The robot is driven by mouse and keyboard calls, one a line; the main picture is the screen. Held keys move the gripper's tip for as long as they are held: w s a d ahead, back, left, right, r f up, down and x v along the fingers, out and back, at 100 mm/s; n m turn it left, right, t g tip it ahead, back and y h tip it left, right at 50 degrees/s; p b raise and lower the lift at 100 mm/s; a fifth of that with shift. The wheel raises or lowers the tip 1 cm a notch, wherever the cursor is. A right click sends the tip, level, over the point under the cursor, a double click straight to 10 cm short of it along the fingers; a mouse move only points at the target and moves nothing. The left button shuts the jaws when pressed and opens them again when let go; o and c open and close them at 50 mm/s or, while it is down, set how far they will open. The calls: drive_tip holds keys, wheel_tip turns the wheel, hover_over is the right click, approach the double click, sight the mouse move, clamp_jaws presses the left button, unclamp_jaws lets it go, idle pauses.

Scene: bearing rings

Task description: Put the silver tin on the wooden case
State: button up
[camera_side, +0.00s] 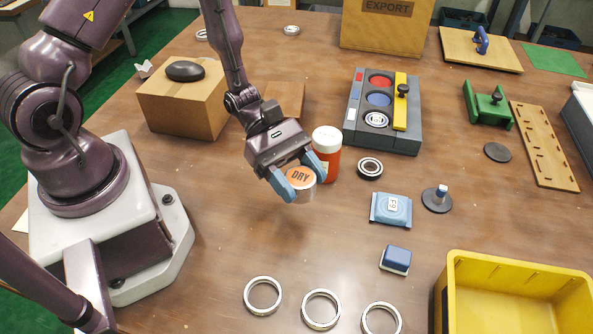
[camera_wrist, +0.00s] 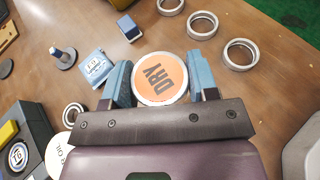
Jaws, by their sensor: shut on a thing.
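The silver tin (camera_side: 302,192) has an orange lid marked DRY. My gripper (camera_side: 296,182) is shut on it, with one blue finger on each side. The tin also shows in the wrist view (camera_wrist: 160,79), upright between the fingers (camera_wrist: 161,85). I cannot tell whether its base touches the table. The wooden case is most likely the tan box marked EXPORT (camera_side: 383,32), at the back of the table; its upper part is cut off by the picture's edge. It is out of the wrist view.
A white-capped orange jar (camera_side: 327,150) stands close beside the tin. A grey fixture (camera_side: 412,140) with coloured discs lies between tin and EXPORT box. A cardboard box (camera_side: 183,105) with a black object on top stands left. Several rings and a yellow bin (camera_side: 520,270) are in front.

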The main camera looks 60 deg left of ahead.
wheel_tip(320, 180, up, 8)
drive_tip(key=shift+f, duration=0.1)
drive_tip(key=shift+w+a+r, duration=0.1)
drive_tip(key=shift+r, duration=0.35)
drive_tip(key=w+a+n+t+y, duration=0.2)
drive_tip(key=w+a+n+t, duration=0.2)
drive_tip(key=w+a, duration=0.15)
drive_tip(key=n+t+y, duration=0.8)
drive_tip(key=n+y, duration=0.2)
drive_tip(key=n, duration=0.2)
hover_over(283, 98)
drive_tip(key=shift+a+f, duration=0.15)
drive_tip(key=shift+f, duration=6.5)
drive_tip(key=shift+f, duration=0.15)
